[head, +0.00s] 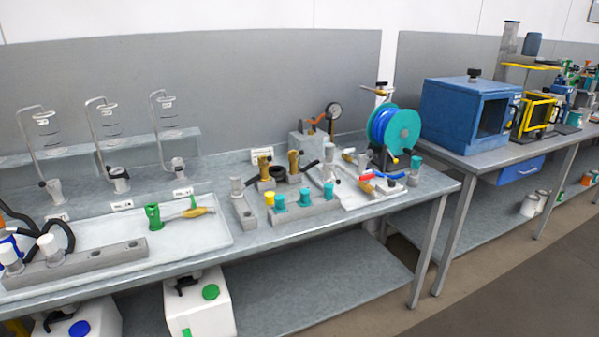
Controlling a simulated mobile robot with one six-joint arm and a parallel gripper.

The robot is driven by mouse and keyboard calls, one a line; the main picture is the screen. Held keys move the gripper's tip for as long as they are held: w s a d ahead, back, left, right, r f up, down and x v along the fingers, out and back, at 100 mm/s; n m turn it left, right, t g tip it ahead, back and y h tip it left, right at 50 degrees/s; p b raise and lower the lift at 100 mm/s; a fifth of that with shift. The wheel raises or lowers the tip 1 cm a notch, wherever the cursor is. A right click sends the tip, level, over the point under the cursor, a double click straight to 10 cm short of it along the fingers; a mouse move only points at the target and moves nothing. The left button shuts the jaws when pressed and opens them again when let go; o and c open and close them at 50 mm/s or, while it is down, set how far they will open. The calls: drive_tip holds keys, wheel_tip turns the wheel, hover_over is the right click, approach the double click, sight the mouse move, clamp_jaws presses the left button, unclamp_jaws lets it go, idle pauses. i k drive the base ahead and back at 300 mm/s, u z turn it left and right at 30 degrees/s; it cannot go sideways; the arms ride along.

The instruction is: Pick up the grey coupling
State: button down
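Several grey cylindrical fittings show in the head view, and I cannot tell for certain which one is the grey coupling. One grey fitting (237,186) stands upright at the back end of a narrow grey block (246,212) near the middle of the bench. Another tall grey fitting (328,158) stands farther right, among tools. Two pale grey fittings (49,246) stand in a long grey block (95,263) at the left, by black hoses. My gripper is not in view.
A grey block (318,216) with yellow and teal fittings stands right of the narrow block. A white tray (218,240) holds a green fitting (153,216) and a yellow-and-green tool. A teal hose reel (402,131) stands behind. Beyond a gap is a second bench with a blue oven (453,113).

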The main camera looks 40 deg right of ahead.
sight(235, 178)
drive_tip(key=z, duration=0.95)
drive_tip(key=k, duration=1.35)
drive_tip(key=z, duration=0.7)
drive_tip(key=i, duration=2.4)
drive_tip(key=u, duration=0.25)
